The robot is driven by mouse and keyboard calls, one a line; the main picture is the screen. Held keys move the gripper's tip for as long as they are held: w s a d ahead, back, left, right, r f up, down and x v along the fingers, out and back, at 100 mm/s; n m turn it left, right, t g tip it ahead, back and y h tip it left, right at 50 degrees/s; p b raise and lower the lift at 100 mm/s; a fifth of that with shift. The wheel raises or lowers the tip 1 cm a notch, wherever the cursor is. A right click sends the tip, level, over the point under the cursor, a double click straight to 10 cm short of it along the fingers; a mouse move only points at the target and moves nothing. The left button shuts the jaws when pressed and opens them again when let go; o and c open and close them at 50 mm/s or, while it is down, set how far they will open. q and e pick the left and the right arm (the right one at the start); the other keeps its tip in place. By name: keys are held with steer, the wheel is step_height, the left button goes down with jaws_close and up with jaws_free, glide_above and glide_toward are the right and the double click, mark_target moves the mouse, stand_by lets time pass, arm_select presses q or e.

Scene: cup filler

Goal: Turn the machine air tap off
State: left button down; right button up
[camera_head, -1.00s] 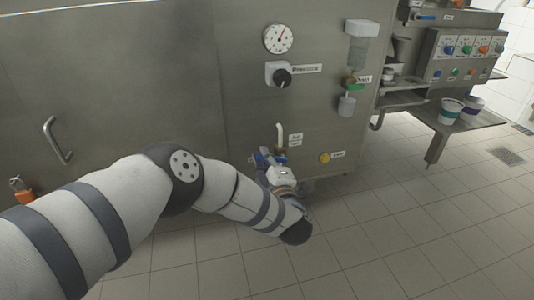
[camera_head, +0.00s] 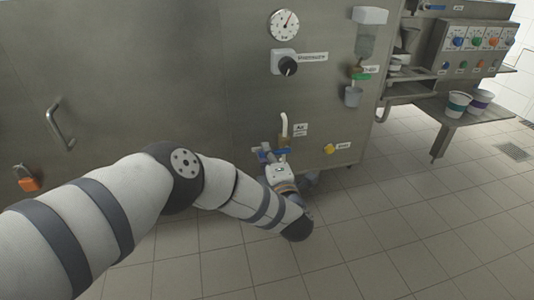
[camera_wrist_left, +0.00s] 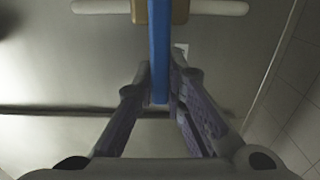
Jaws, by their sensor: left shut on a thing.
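The air tap has a blue lever handle (camera_head: 284,151) low on the steel machine front, under a white bent pipe (camera_head: 284,124) and an air label (camera_head: 300,129). My left gripper (camera_head: 268,154) is at this handle in the head view, and the wrist blocks part of the tap. In the left wrist view the long blue handle (camera_wrist_left: 160,45) runs down from a brass-coloured valve body (camera_wrist_left: 178,12), and the fingertips of my left gripper (camera_wrist_left: 160,82) are closed on its lower end. My right gripper is not in view.
A gauge (camera_head: 284,24) and a black knob (camera_head: 288,66) sit above the tap. A yellow knob (camera_head: 329,149) is to its right. An orange padlock (camera_head: 29,181) hangs at the left. Cups (camera_head: 458,104) stand on a shelf at the right. The tiled floor in front is clear.

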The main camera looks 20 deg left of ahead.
arm_select(q)
steer(key=shift+d, duration=0.1)
steer(key=c, duration=1.6)
jaws_free()
steer(key=v, duration=1.2)
